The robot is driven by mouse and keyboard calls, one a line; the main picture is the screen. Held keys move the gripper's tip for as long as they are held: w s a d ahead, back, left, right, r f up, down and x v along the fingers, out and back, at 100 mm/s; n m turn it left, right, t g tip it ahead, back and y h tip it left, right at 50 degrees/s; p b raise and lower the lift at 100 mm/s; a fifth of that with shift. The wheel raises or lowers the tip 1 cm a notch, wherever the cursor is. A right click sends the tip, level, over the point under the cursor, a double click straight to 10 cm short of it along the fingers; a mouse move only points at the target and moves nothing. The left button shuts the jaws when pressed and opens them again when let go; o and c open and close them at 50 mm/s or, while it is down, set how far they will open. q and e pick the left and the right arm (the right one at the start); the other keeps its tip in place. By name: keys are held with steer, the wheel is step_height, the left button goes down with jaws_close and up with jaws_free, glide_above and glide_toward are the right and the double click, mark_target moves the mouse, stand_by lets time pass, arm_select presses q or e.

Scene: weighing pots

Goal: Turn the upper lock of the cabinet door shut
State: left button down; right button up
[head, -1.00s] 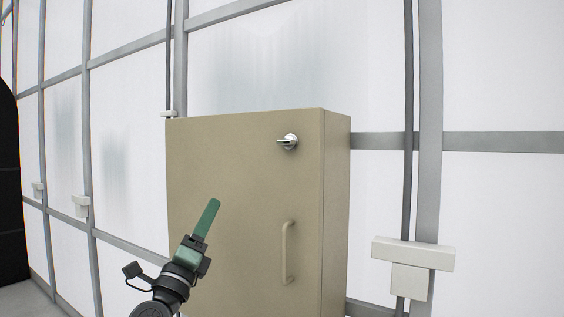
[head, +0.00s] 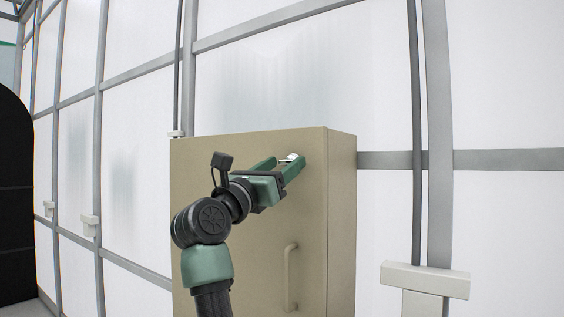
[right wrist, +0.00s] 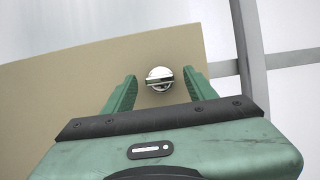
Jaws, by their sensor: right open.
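The beige cabinet door (head: 255,215) is closed against its box, with a vertical handle (head: 290,277) low on its right side. The upper lock (head: 292,158) is a small chrome knob near the door's top right corner. In the right wrist view the lock (right wrist: 160,78) shows whole, its lever lying about level. My right gripper (head: 284,165) is open at the lock, its two green fingers on either side of it. In the right wrist view the gripper (right wrist: 155,90) has the lock between its fingertips, with a gap on both sides. My left gripper is not in view.
A pale wall of panels with grey bars (head: 433,130) stands behind the cabinet. A white bracket (head: 425,280) sticks out at the lower right. A dark, rounded object (head: 15,200) stands at the left edge.

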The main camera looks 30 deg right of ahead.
jaws_close()
steer(key=shift+n+t, duration=0.4)
steer(key=n+p, duration=0.1)
steer(key=n, duration=0.1)
steer(key=n+t+y+p, duration=0.1)
steer(key=shift+d+r+n+t, duration=0.1)
steer(key=shift+r+n+t, duration=0.05)
steer(key=shift+n+t, duration=0.2)
steer(key=n+y+p, duration=0.2)
steer(key=n+p, duration=0.3)
steer(key=n+t+y+p, duration=0.1)
steer(key=n+y+p, duration=0.1)
steer(key=n+p, duration=0.3)
steer(key=n+t+y+p, duration=0.1)
steer(key=n+y+p, duration=0.1)
steer(key=n+p, duration=0.4)
steer(key=shift+s+d+r+y, duration=0.1)
steer(key=shift+s+r+y, duration=0.2)
steer(key=shift+r, duration=0.1)
steer(key=shift+f+n+p, duration=0.15)
steer(key=shift+n+p, duration=1)
